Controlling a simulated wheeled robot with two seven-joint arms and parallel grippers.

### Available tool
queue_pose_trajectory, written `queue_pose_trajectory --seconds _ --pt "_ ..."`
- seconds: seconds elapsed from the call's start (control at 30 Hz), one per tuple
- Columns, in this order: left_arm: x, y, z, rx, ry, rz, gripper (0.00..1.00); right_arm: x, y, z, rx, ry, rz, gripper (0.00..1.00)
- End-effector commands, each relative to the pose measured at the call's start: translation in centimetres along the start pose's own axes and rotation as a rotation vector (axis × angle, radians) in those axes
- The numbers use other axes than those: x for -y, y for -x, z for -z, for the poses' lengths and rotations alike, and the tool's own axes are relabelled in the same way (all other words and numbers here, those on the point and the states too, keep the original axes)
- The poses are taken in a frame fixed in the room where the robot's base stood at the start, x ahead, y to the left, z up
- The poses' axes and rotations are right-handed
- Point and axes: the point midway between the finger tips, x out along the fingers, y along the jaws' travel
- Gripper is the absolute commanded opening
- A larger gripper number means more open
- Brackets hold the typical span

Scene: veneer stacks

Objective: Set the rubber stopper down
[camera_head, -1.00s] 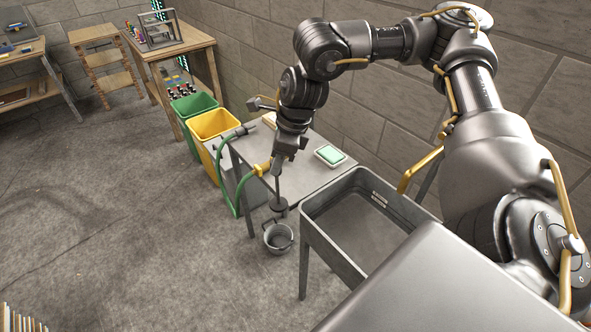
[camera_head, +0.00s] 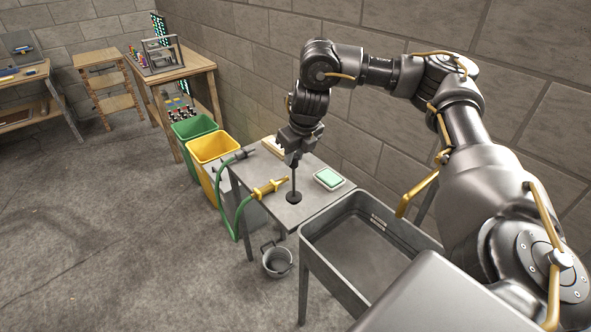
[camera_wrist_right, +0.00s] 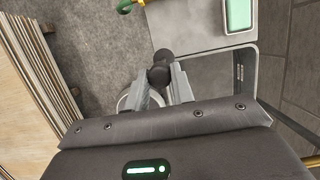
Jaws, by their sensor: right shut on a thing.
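The rubber stopper (camera_head: 293,197) is a dark round disc on a thin upright rod. My right gripper (camera_head: 293,158) is shut on the upper end of its rod. In the head view the disc appears over the front part of the grey table (camera_head: 318,204); I cannot tell whether it touches the top. In the right wrist view the dark stopper (camera_wrist_right: 163,56) shows past the fingers of my right gripper (camera_wrist_right: 162,82), near the table's edge (camera_wrist_right: 185,28). My left gripper is not in view.
A yellow nozzle (camera_head: 268,188) with a green hose lies left of the stopper. A green sponge in a tray (camera_head: 329,179) is to the right. A deep grey sink (camera_head: 345,246) adjoins the table. A metal bucket (camera_head: 277,262) stands on the floor below.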

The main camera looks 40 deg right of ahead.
Motion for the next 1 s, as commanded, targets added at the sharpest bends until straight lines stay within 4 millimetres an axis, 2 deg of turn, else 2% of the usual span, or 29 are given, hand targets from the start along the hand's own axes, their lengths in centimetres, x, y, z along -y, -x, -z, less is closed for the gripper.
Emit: queue_pose_trajectory --seconds 0.1,0.3,0.43,0.63,0.83,1.0 --pt "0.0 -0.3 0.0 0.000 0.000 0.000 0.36 1.9 -2.7 -1.4 -0.007 -0.006 -0.001 0.00" --pt "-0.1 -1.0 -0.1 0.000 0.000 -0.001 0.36 3.5 -6.4 -2.4 -0.004 -0.002 -0.002 0.00" --pt "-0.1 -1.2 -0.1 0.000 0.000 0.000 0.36 4.0 -7.4 -2.9 -0.001 0.001 -0.001 0.00" --pt "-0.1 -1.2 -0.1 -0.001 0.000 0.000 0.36 4.2 -7.7 -3.0 0.001 0.003 -0.001 0.00" --pt "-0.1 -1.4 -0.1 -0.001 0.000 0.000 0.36 4.4 -9.9 -2.5 -0.004 0.002 -0.002 0.00" --pt "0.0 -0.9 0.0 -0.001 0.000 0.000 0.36 4.5 -11.1 -2.2 -0.001 0.002 -0.001 0.00"
